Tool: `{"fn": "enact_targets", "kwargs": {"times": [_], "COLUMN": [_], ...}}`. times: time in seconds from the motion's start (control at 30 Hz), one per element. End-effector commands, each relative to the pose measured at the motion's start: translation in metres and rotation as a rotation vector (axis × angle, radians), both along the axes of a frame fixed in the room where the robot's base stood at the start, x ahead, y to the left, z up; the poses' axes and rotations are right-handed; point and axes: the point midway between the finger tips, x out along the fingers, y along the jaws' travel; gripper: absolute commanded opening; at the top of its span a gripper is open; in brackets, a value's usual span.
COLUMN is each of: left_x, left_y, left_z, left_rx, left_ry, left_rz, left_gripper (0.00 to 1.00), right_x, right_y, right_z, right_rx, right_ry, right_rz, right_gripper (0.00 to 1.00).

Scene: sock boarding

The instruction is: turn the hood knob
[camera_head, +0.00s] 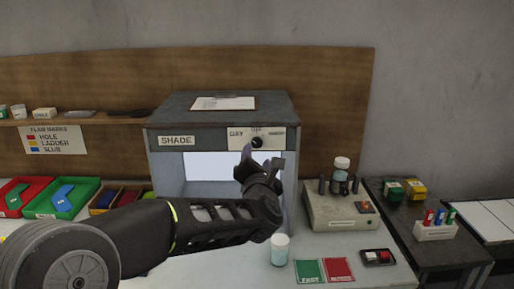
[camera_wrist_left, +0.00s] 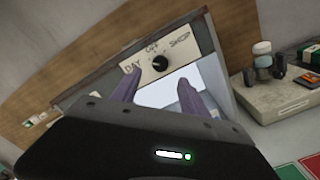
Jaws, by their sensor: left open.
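The hood (camera_head: 172,172) is a grey box with a "SHADE" label and a lit opening. Its black knob (camera_head: 257,143) sits on a pale plate marked "DAY", "OFF" and "SHOP" at the upper right of the front. The knob also shows in the left wrist view (camera_wrist_left: 160,63), with its pointer near the "OFF" mark. My left gripper (camera_head: 259,156) is in front of the hood, just below the knob in the head view. Its two fingers (camera_wrist_left: 160,95) are apart with nothing between them, and the knob shows beyond their tips. My right gripper is not in view.
A beige device (camera_head: 342,212) with a bottle stands right of the hood. A small white-capped jar (camera_head: 279,250) stands in front, near green and red cards (camera_head: 309,271). Coloured bins (camera_head: 62,203) are at left. A clipboard (camera_head: 223,103) lies on the hood.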

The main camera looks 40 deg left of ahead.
Motion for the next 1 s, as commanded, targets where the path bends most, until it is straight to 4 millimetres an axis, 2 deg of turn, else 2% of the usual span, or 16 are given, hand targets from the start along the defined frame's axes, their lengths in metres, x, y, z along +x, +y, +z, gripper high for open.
{"fn": "enact_targets", "kwargs": {"times": [0.47,1.0], "left_x": [0.003,0.058], "left_y": [0.001,0.043], "left_z": [0.000,0.000], "left_rx": [-0.029,-0.028], "left_ry": [-0.021,-0.019], "left_rz": [-0.002,-0.004], "left_gripper": [0.52,0.52], "right_x": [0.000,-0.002], "right_y": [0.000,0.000], "right_z": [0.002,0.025], "right_rx": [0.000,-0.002], "right_ry": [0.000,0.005], "right_rz": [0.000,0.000], "right_gripper": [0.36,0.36]}}
